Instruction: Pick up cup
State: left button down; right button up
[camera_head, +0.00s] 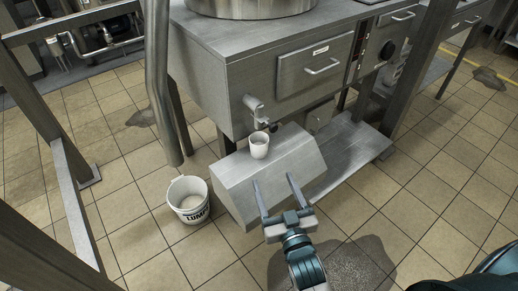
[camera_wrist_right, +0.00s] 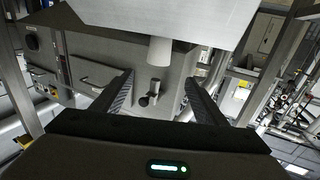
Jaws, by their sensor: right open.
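A small white cup (camera_head: 259,146) stands upright on the flat top of a sloped metal housing (camera_head: 235,172), just below a metal tap (camera_head: 256,109). In the right wrist view, which looks upside down, the cup (camera_wrist_right: 160,51) hangs from the top, ahead of the fingers. My right gripper (camera_head: 273,179) is open and empty. Its two fingers point at the cup from the front, a short way off and not touching it. The gripper's fingers also show in the right wrist view (camera_wrist_right: 158,78). My left gripper is not in view.
A white bucket (camera_head: 189,199) with dark lettering stands on the tiled floor left of the housing. A metal cabinet (camera_head: 290,70) with a drawer rises behind the cup. A thick vertical pipe (camera_head: 160,90) and metal frame posts stand at the left. A low metal shelf (camera_head: 345,150) lies right.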

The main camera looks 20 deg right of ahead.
aim_at(261, 151)
jog(key=shift+w, duration=0.15)
jog(key=w, duration=1.2)
jog(key=shift+d+f, duration=0.15)
jog(key=shift+d, duration=0.05)
jog(key=w, duration=0.2)
jog(key=w+f, duration=0.1)
jog(key=w, duration=0.1)
jog(key=shift+d+f, duration=0.15)
jog(key=shift+d, duration=0.05)
jog(key=shift+w+b, duration=0.3)
jog(key=shift+w, duration=0.3)
jog(key=c, duration=0.9)
